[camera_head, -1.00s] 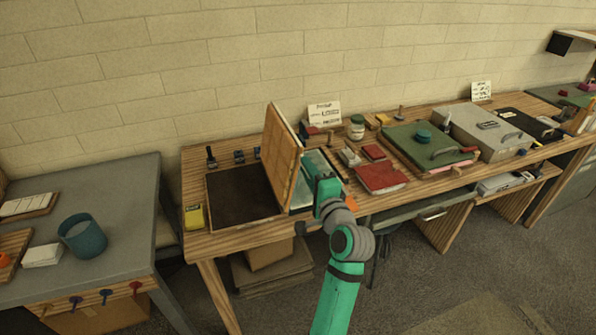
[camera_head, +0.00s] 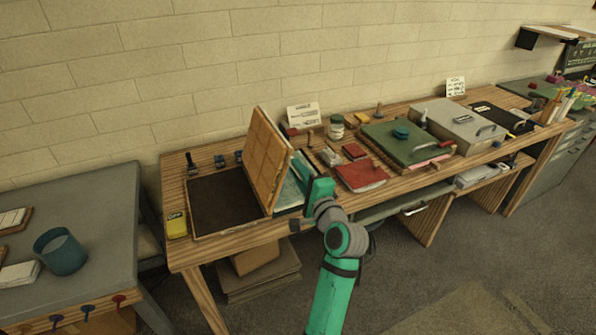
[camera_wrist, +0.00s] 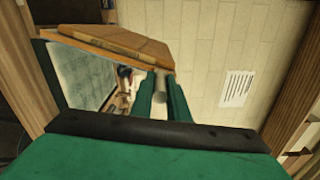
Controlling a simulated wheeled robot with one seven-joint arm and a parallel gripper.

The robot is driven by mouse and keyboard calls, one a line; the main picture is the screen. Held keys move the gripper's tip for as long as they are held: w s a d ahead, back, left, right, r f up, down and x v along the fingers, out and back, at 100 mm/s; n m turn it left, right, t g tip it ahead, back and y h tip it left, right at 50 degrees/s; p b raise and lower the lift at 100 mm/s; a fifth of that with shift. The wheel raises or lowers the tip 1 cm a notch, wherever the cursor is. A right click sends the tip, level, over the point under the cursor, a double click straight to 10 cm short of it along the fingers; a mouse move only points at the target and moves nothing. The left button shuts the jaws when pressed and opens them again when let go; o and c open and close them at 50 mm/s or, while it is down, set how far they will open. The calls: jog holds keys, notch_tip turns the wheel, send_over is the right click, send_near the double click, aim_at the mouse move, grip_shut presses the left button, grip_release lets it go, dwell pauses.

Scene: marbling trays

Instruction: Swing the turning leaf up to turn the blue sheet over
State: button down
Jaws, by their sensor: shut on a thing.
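The turning leaf (camera_head: 265,160), a wooden panel, stands steeply raised between the dark bed (camera_head: 218,203) on its left and a pale blue surface (camera_head: 289,194) on its right. My gripper (camera_head: 298,222) is at the leaf's right side. In the wrist view its fingers (camera_wrist: 160,88) are shut on a small grey grip, apparently the leaf's handle.
A yellow box (camera_head: 176,224) sits at the bench's left front corner. Red books (camera_head: 361,176) and a green board (camera_head: 408,140) lie right of the leaf. A grey table with a blue cup (camera_head: 60,252) stands at the left. The wall rises behind.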

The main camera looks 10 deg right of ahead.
jog(key=c, duration=1.7)
grip_release()
jog(key=shift+a, duration=0.1)
jog(key=shift+s+d, duration=0.2)
jog(key=shift+s, duration=0.15)
jog(key=s, duration=0.3)
jog(key=s+d, duration=0.1)
jog(key=s, duration=0.5)
jog(key=shift+s+d, duration=0.4)
